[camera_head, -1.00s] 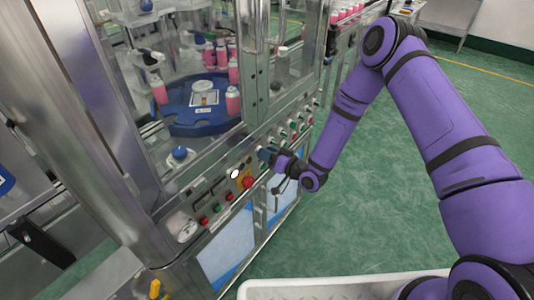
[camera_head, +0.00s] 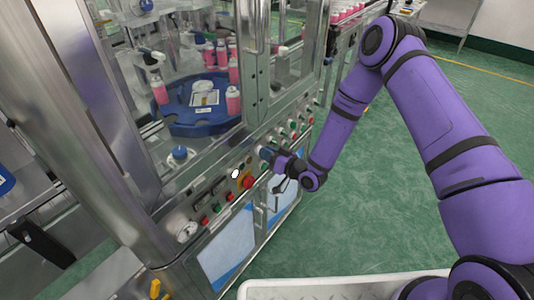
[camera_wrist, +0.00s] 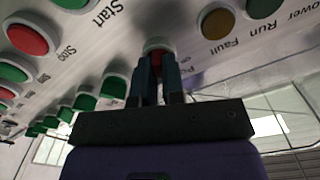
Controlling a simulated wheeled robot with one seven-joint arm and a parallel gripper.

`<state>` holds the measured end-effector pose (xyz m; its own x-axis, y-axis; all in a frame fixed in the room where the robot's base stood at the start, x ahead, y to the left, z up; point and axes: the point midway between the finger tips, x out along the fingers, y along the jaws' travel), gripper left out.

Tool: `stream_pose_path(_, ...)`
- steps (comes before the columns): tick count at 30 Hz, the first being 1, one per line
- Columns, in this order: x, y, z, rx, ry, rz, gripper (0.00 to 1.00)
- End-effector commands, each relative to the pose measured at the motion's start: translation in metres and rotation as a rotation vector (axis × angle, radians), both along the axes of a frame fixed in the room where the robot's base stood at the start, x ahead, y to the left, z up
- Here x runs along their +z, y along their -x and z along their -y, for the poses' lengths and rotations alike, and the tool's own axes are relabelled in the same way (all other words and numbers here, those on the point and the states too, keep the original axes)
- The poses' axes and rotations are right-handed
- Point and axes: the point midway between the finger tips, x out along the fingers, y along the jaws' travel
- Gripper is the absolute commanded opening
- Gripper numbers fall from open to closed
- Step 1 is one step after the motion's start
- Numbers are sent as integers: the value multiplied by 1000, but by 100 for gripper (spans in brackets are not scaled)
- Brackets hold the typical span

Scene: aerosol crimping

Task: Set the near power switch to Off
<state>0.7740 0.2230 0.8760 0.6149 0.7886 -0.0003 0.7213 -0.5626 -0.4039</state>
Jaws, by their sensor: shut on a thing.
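A red stop button (camera_wrist: 26,39), a green start button (camera_wrist: 72,3) and a yellow fault lamp (camera_wrist: 217,22) are close by. A large red emergency button (camera_head: 248,182) is left of my gripper. Glass doors stand above the panel. Green floor (camera_head: 350,220) is open to the right.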

Motion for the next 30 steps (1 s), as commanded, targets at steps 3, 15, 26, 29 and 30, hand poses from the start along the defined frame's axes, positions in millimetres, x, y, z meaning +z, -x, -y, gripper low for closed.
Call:
stream_pose_path(3,1,0,0,0,51,67,0)
stream_pose_path(15,1,1,-1,0,281,362,0)
stream_pose_path(26,0,3,-2,0,466,598,0)
stream_pose_path(29,0,3,-2,0,503,646,0)
stream_pose_path(30,0,3,-2,0,516,663,0)
